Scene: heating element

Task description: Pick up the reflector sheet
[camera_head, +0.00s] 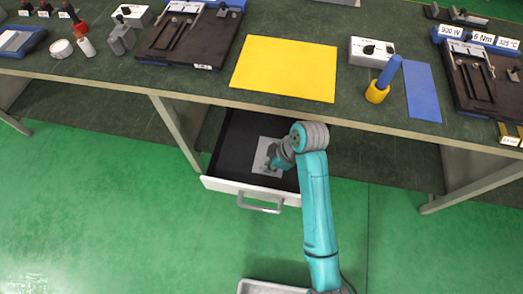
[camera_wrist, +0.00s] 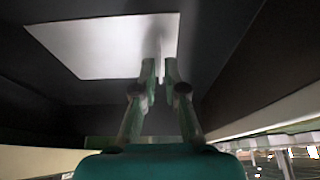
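A pale, flat sheet (camera_head: 263,168), which I take to be the reflector sheet, lies in the open drawer under the bench. It also shows in the wrist view as a light grey panel (camera_wrist: 100,48) against the dark drawer floor. My gripper (camera_head: 272,160) is inside the drawer, over the right part of the sheet. In the wrist view my gripper's fingertips (camera_wrist: 160,66) overlap the sheet's near edge, with a narrow gap between them. Nothing is clearly held. I cannot tell whether the fingertips touch the sheet. My arm hides part of the drawer's right side.
The drawer (camera_head: 228,184) has a dark floor, low walls and a front handle (camera_head: 259,207). The bench top (camera_head: 205,88) overhangs its rear. On the bench are a yellow sheet (camera_head: 287,68), a blue sheet (camera_head: 423,90), a white control box (camera_head: 372,51) and several fixtures.

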